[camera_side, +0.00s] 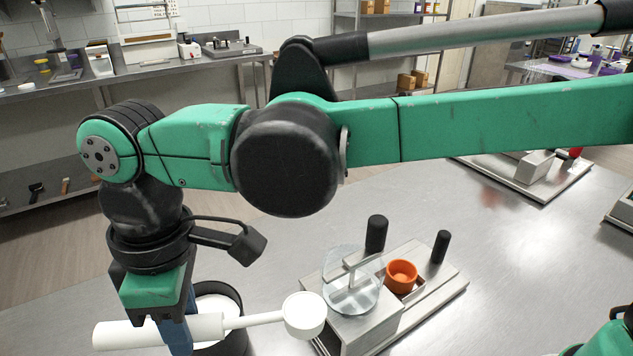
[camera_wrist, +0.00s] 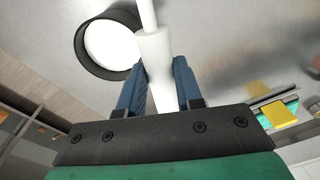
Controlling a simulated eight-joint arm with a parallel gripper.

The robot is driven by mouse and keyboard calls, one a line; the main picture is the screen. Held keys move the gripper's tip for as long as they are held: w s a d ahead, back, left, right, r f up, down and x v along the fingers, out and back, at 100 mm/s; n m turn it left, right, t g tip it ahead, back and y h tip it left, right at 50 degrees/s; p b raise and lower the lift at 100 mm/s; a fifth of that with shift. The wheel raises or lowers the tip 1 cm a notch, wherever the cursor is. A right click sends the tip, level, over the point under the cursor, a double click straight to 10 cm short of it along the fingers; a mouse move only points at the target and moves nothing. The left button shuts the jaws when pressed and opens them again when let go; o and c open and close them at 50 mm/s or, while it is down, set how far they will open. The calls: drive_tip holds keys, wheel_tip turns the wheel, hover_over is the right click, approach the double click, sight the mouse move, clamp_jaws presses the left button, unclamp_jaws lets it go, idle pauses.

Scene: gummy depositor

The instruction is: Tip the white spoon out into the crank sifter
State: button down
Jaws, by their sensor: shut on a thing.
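My gripper (camera_side: 178,338) is shut on the thick handle of the white spoon (camera_side: 205,327). The spoon lies roughly level, its round bowl (camera_side: 304,316) pointing right; I cannot tell what is in it. The bowl is in front of and left of the apparatus that looks like the crank sifter (camera_side: 352,296), a clear round dish with a crank-like metal arm on a metal block. The spoon bowl appears apart from the dish. In the wrist view, the spoon handle (camera_wrist: 154,62) sits between my blue fingers (camera_wrist: 162,88); its bowl is out of that view.
A black pot (camera_side: 236,300) with white contents stands behind the spoon handle and shows in the wrist view (camera_wrist: 82,52).

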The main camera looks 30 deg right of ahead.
drive_tip(key=shift+w+d+r+g+y, duration=0.2)
drive_tip(key=shift+d+r+y, duration=0.25)
drive_tip(key=shift+w+d+r+g+y, duration=0.2)
drive_tip(key=shift+d+r+y, duration=0.25)
drive_tip(key=shift+d, duration=0.1)
drive_tip(key=shift+w+d+r+g+y, duration=0.4)
drive_tip(key=shift+d+r+y, duration=0.3)
drive_tip(key=shift+d+y, duration=0.1)
drive_tip(key=shift+w+d+r+g+y, duration=0.25)
drive_tip(key=shift+d+r+y, duration=0.15)
drive_tip(key=shift+d, duration=0.1)
drive_tip(key=shift+w+d+r+g+y, duration=0.15)
drive_tip(key=shift+w+d+r+y, duration=0.1)
drive_tip(key=shift+d+y, duration=0.2)
drive_tip(key=shift+w+d+r+g+y, duration=0.15)
drive_tip(key=shift+w+d+r+y, duration=0.15)
drive_tip(key=shift+d+y, duration=0.25)
drive_tip(key=shift+w+d+r+g+y, duration=0.15)
drive_tip(key=shift+d+r+y, duration=0.1)
drive_tip(key=shift+d+y, duration=0.25)
drive_tip(key=shift+d, duration=0.2)
